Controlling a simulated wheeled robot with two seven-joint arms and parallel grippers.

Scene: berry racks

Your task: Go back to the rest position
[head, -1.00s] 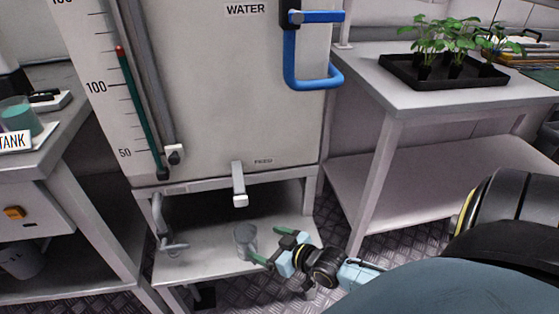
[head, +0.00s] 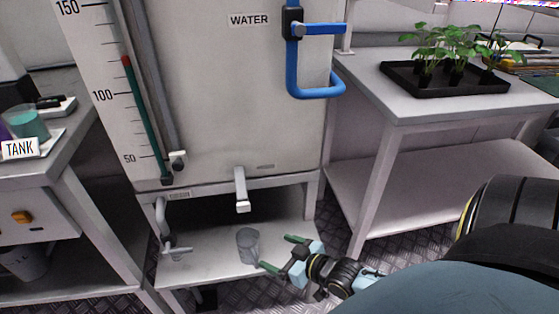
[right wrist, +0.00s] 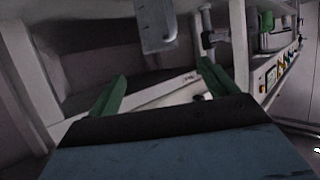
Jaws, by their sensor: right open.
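My right gripper (head: 283,254) is open and empty, its green fingertips apart, low in front of the shelf under the water tank. A grey cup (head: 248,246) stands upright on that shelf (head: 205,268), just left of the fingertips and apart from them. In the right wrist view the two green fingers (right wrist: 160,92) are spread with nothing between them. My left gripper is in neither view.
The water tank (head: 235,110) has a spout (head: 242,190) above the cup and a blue handle (head: 318,95). A side table (head: 440,105) at the right bears a black tray (head: 400,80) of seedlings. A bench (head: 50,165) stands at the left.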

